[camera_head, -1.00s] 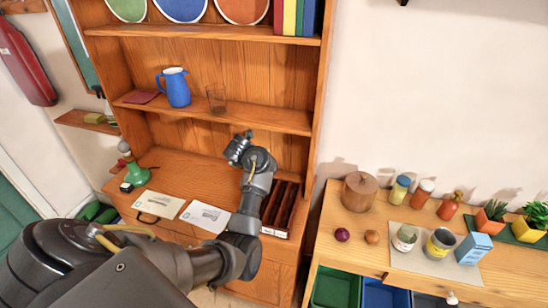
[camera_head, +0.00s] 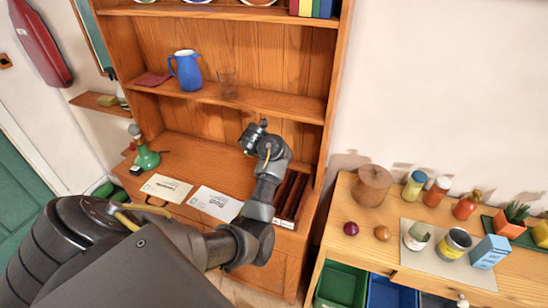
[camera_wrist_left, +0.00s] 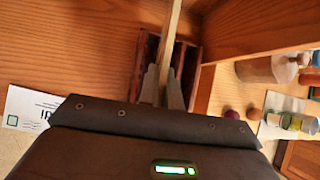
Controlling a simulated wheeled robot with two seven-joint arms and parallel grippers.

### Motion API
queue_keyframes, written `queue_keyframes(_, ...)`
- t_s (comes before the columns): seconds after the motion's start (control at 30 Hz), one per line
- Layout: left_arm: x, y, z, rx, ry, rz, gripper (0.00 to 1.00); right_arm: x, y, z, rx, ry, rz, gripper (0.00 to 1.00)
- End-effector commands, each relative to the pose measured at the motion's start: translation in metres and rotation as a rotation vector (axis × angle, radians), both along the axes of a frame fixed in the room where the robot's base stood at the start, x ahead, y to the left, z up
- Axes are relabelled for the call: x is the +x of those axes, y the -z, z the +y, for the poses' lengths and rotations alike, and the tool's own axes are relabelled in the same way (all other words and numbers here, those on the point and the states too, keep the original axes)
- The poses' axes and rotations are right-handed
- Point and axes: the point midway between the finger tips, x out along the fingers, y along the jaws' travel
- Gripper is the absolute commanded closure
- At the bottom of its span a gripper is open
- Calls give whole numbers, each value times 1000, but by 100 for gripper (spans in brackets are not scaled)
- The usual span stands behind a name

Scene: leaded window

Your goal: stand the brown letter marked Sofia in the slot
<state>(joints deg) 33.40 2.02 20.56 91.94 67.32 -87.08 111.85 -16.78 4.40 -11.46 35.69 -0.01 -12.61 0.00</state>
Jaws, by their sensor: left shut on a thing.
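My left gripper (camera_wrist_left: 163,88) is shut on a thin, light-brown piece seen edge-on, the brown letter (camera_wrist_left: 174,30). No name shows on it from this side. In the head view my left wrist is above the cabinet top, left of and behind the dark wooden slot rack (camera_head: 291,195); the fingers and the letter are hidden there. In the left wrist view the rack (camera_wrist_left: 147,65) lies beyond the fingertips, and the letter stands apart from or in front of it; I cannot tell if they touch. My right gripper is not in view.
A cream letter (camera_head: 167,188) and a white letter (camera_head: 216,204) lie flat left of the rack. A green lamp (camera_head: 146,158) stands farther left. A shelf with a blue jug (camera_head: 186,70) and a glass (camera_head: 228,82) is above. The cabinet's side panel (camera_head: 328,130) rises close right.

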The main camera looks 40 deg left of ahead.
Motion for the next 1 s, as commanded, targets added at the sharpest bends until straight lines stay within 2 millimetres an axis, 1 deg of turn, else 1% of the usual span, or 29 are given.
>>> queue_keyframes(0.03, 0, 8, 0, -1, 1, 0, 100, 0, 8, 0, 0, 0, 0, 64)
queue_keyframes(0.1, 0, 14, -1, -1, 1, -1, 100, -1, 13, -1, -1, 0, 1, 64)
queue_keyframes(0.4, 0, 40, 0, -1, 1, 0, 100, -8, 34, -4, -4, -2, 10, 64)
queue_keyframes(0.8, 0, 74, 0, -2, 0, 0, 100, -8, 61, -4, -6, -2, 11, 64)
queue_keyframes(1.0, 0, 88, 0, -1, 0, 0, 100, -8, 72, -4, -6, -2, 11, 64)
